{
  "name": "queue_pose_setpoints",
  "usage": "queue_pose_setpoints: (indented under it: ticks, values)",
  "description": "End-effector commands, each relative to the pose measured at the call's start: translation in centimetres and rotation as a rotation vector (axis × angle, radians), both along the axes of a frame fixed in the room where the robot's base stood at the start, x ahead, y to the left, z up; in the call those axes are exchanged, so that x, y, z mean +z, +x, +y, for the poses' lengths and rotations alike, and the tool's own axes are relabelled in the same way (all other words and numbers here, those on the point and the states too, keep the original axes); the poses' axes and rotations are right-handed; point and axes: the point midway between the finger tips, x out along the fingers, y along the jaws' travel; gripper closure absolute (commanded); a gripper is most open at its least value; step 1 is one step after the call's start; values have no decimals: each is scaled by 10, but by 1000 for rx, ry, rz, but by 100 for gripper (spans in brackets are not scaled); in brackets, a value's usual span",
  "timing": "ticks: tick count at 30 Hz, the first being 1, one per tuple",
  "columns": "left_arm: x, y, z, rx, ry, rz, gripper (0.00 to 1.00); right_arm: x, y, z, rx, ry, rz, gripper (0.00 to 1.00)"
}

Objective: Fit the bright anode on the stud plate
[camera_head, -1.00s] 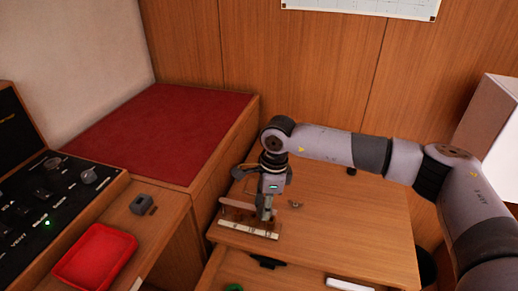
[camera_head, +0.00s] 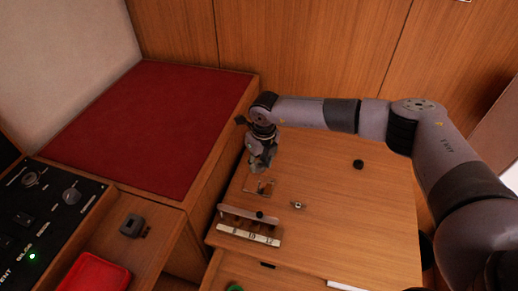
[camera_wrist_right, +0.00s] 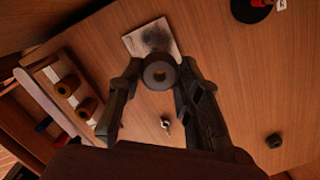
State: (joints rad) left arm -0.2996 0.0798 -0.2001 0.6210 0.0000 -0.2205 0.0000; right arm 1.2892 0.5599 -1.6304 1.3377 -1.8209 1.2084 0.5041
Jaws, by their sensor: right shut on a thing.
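My right gripper (camera_head: 260,165) is shut on a grey ring-shaped anode and holds it over the far left part of the wooden desk top. The plate (camera_head: 262,187) also shows below the gripper in the head view. My left gripper is not in view.
A wooden rack (camera_head: 226,228) with a pale labelled strip stands near the front left; ring pieces (camera_wrist_right: 66,86) sit on it. A small metal wing nut (camera_head: 297,205) and a black round piece (camera_head: 358,164) lie on the desk. A red tray (camera_head: 95,275) is at lower left. The desk's right side is mostly clear.

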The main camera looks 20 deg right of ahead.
Motion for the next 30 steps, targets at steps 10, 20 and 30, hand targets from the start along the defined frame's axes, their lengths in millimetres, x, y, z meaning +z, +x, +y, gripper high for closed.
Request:
queue_pose_setpoints:
  ticks: [10, 20, 30]
  values:
    - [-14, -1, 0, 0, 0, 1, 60, -21, 0, 0, -3, 1, 0, 100]
    - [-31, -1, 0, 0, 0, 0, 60, -45, -1, 1, -1, 1, 1, 100]
    - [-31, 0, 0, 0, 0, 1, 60, -46, 0, 1, -1, 1, 0, 100]
